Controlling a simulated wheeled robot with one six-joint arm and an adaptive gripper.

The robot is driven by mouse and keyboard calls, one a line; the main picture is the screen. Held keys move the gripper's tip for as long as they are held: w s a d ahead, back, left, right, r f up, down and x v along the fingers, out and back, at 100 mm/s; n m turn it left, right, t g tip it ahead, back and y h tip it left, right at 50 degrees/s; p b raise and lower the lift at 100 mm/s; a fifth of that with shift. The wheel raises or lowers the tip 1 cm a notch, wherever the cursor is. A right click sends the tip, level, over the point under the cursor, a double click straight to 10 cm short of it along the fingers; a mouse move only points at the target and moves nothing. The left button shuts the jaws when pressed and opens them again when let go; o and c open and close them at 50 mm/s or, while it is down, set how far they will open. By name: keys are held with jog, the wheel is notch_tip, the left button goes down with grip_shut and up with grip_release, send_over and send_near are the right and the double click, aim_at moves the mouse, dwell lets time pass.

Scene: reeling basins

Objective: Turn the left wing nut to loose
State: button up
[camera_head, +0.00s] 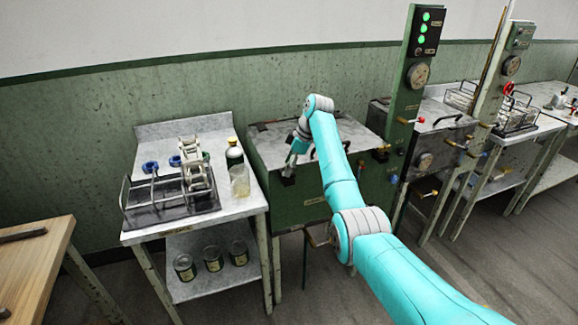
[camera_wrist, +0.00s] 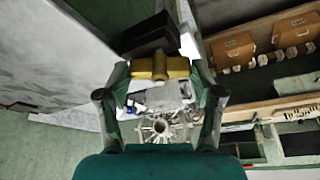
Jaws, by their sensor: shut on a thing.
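The brass wing nut (camera_wrist: 160,68) shows in the wrist view, with two wings and a round middle, lying crosswise. My gripper (camera_wrist: 161,82) has one finger at each end of it and is shut on it. In the head view my gripper (camera_head: 289,172) is at the left part of the green basin's (camera_head: 306,203) front top edge. The wing nut is hidden there by my gripper, and I cannot make out a second wing nut. How far the nut is turned cannot be told.
A dark block (camera_wrist: 148,35) sits close beyond the nut. Left of the basin stands a metal table (camera_head: 243,206) with a black rack (camera_head: 170,215), a bottle (camera_head: 234,155) and a glass jar (camera_head: 240,181). A green column (camera_head: 408,100) with a gauge and green lights stands right of the basin.

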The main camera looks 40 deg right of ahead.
jog(key=n+g, duration=0.1)
jog(key=n, duration=0.1)
jog(key=n+y, duration=0.1)
jog(key=n, duration=0.2)
jog(key=shift+w+d+g, duration=0.1)
jog(key=shift+g, duration=0.3)
dwell(0.4)
jog(key=o, duration=1.1)
jog(key=shift+o, duration=0.2)
jog(key=v, duration=1.2)
jog(key=shift+w, duration=0.1)
